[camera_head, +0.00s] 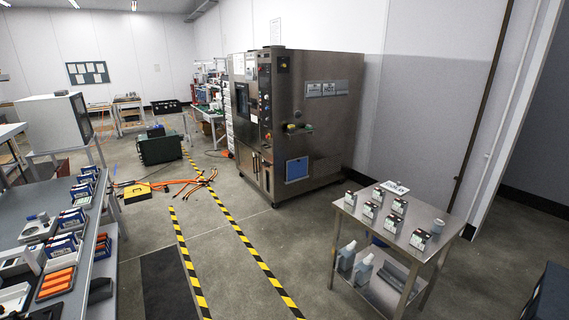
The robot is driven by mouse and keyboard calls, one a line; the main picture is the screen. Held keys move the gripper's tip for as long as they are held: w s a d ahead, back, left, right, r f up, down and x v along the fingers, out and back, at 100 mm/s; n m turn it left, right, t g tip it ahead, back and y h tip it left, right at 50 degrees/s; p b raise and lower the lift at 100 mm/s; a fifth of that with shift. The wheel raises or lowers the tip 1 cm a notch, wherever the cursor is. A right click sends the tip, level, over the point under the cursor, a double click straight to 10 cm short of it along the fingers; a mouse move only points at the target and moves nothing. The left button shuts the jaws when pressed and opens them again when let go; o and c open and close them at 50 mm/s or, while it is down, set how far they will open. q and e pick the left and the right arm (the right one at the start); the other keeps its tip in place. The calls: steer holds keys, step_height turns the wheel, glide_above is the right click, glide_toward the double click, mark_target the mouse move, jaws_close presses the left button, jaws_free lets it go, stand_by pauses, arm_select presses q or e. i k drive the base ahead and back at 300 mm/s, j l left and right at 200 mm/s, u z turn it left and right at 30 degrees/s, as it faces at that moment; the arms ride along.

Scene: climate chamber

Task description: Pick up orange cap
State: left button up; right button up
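I cannot make out a single orange cap for certain. Orange pieces (56,282) lie in a dark tray on the grey bench (112,220) at the left. Neither of my grippers is in view.
A metal cart (372,230) with several small boxes stands at the right, bottles on its lower shelf. A large steel chamber (325,130) stands behind. Orange cables (195,183) and a yellow case (137,194) lie on the floor.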

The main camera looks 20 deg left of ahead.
mark_target(50, 284)
steer(key=i+u, duration=0.75)
steer(key=u, duration=0.15)
steer(key=i+u, duration=0.3)
steer(key=u, duration=0.15)
steer(key=i+u, duration=0.75)
steer(key=u, duration=0.15)
steer(key=i+l+u, duration=0.15)
steer(key=i+u, duration=0.15)
steer(key=u, duration=0.15)
steer(key=i+l+u, duration=0.35)
steer(key=i+j, duration=0.05)
steer(key=j, duration=0.05)
